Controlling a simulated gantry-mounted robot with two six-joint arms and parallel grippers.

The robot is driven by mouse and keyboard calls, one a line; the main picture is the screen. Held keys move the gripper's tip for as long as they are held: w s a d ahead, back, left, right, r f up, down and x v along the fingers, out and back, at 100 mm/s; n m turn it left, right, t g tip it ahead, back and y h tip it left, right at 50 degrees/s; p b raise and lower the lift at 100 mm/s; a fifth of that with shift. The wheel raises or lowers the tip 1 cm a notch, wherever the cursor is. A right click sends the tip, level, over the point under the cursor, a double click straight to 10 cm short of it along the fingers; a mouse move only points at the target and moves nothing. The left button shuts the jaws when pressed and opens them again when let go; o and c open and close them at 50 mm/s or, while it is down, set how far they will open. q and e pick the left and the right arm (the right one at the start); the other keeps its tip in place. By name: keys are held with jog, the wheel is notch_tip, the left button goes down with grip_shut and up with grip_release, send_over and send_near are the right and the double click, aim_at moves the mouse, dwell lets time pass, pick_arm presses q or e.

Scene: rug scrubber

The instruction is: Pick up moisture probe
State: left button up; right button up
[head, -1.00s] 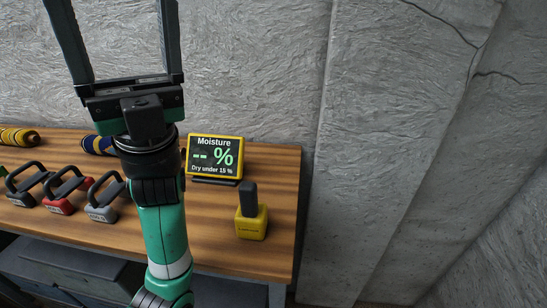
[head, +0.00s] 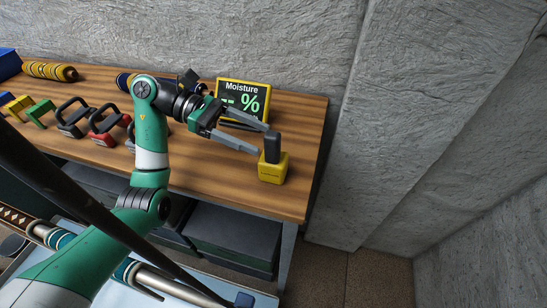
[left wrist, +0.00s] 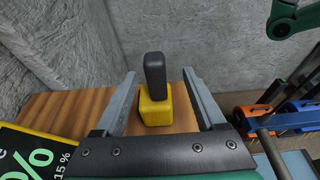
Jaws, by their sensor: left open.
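The moisture probe (head: 272,167) has a yellow block base and a dark upright handle. It stands upright near the right end of the wooden bench. My left gripper (head: 262,139) is open, with its two grey fingers pointing toward the probe's handle. In the left wrist view the probe (left wrist: 155,105) shows between and ahead of the open fingers (left wrist: 160,85); I cannot tell whether the fingertips reach past the handle. The moisture display (head: 243,100), a yellow-framed screen, stands just behind the gripper. My right gripper is not in view.
The wooden bench (head: 290,195) has a free edge at right. Red (head: 107,125) and black (head: 73,118) handled tools stand left of my arm. A yellow striped roll (head: 50,71) lies farther back. A concrete wall (head: 200,40) rises behind. Dark boxes (head: 232,236) sit below the bench.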

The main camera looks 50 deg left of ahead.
aim_at(280, 142)
pick_arm(q)
jog(key=shift+x, duration=1.25)
jog(key=p+x, duration=0.1)
jog(key=x, duration=0.1)
jog(key=p+x, duration=0.1)
jog(key=x, duration=0.1)
jog(key=shift+w+r, duration=0.15)
jog(key=shift+w, duration=0.2)
jog(key=shift+w+d+f, duration=0.2)
jog(key=shift+d+f, duration=0.05)
jog(key=shift+d, duration=0.1)
grip_shut()
